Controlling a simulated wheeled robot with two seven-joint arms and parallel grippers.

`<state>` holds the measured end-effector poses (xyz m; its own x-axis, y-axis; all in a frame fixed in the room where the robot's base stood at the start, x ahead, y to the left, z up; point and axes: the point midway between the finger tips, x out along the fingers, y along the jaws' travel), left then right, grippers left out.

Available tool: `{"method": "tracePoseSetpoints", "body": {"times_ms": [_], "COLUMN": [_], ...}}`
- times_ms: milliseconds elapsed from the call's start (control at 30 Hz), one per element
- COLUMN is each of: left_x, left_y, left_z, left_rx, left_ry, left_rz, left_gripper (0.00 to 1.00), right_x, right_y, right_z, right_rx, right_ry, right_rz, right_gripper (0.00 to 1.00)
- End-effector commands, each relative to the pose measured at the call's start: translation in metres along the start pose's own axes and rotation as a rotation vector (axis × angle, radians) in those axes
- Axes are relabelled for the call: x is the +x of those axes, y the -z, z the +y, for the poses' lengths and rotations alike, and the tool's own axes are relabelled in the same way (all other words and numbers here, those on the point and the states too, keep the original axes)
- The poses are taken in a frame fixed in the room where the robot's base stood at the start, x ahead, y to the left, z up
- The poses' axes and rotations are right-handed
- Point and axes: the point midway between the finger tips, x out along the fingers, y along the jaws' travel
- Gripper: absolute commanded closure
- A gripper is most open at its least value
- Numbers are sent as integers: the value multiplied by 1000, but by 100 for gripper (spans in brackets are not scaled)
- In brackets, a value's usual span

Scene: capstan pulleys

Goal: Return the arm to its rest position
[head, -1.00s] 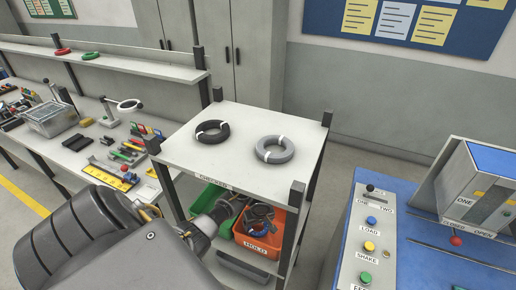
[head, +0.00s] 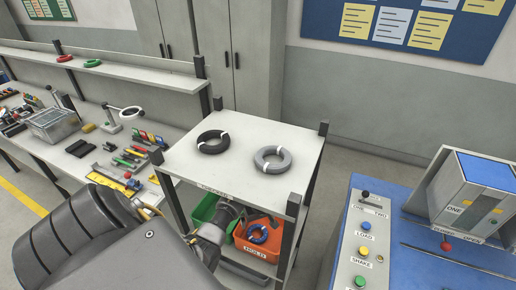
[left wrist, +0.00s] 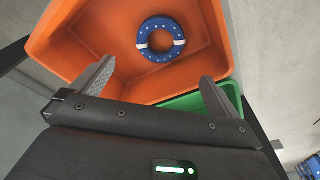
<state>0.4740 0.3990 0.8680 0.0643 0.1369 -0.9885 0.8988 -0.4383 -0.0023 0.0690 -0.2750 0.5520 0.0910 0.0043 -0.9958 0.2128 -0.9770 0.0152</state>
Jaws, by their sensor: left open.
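My left gripper (head: 232,212) is in front of the lower shelf of the cart, partly hidden by my own arm in the head view. In the left wrist view its two fingers (left wrist: 158,72) are apart with nothing between them. Beyond them is an orange bin (left wrist: 85,30), labelled HOLD, which also shows in the head view (head: 268,225). A blue ring with white bands (left wrist: 147,48) lies in this bin, clear of the fingers. The ring shows small in the head view (head: 257,233). My right gripper is not in view.
A green bin (head: 207,205) stands beside the orange one. The cart top (head: 235,140) holds a black coil (head: 213,142) and a grey coil (head: 272,160). A blue machine table (head: 385,225) is at right. A bench with tools (head: 90,150) is at left.

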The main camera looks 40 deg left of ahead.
Motion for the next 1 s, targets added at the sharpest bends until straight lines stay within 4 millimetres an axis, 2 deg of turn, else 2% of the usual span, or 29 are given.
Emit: {"method": "tracePoseSetpoints", "body": {"times_ms": [700,767,867,1000], "left_x": [-2,-1,-2,-18], "left_y": [-4,-10,-29,-76], "left_z": [-4,-10,-24,-52], "left_rx": [31,78,220,513], "left_ry": [1,2,0,-25], "left_rz": [10,24,59,109], "left_gripper": [0,0,0,0], "right_x": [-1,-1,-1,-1], "right_y": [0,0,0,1], "right_z": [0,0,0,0], "right_rx": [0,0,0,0], "right_ry": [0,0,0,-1], "right_rz": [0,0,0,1], "right_gripper": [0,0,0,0]}}
